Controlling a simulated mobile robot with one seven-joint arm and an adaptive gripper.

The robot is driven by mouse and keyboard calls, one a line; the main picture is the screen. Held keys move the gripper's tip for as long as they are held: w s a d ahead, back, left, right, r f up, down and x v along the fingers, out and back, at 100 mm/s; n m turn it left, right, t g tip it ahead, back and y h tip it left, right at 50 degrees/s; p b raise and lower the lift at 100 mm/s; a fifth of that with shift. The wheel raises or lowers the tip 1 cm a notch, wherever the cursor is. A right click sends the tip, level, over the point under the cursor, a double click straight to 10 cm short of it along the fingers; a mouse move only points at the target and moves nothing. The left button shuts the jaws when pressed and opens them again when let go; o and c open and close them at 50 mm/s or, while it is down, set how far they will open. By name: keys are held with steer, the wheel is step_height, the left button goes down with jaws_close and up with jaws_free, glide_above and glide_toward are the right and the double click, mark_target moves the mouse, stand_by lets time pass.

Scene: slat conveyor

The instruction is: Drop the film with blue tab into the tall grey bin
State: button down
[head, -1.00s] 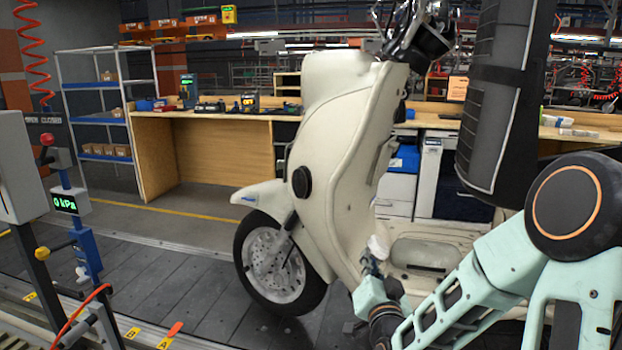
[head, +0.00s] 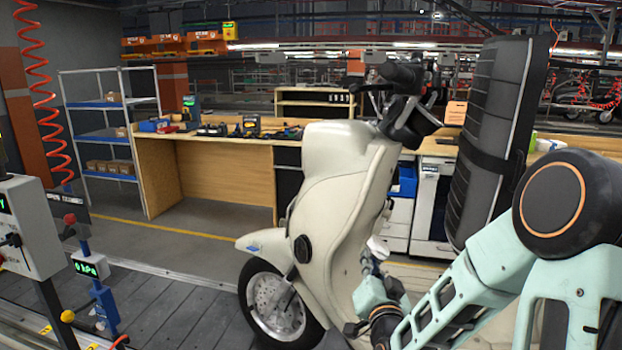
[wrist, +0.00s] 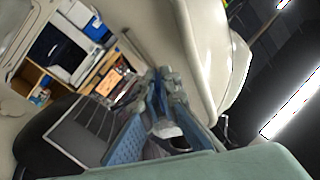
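My gripper (head: 371,272) is in front of the cream scooter (head: 335,190), by its leg shield. A small pale, crumpled piece, seemingly the film (head: 378,247), sits at its fingertips. In the wrist view the two blue-grey fingers (wrist: 163,80) converge and look closed. No blue tab shows clearly on the held piece. A small blue mark (head: 253,247) is on the scooter's front fender; I cannot tell whether it is a tab or a decal. I cannot make out a tall grey bin in either view.
A wooden bench (head: 220,165) with tools and a blue-shelved rack (head: 110,145) stand behind. A grey control box (head: 30,225) and a gauge post (head: 92,268) are at left. Cabinets (head: 433,205) stand behind the scooter. Slat floor (head: 180,310) is clear left of the wheel.

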mark_target(372, 245)
steer(key=shift+r+p, duration=1.5)
steer(key=shift+r, duration=0.75)
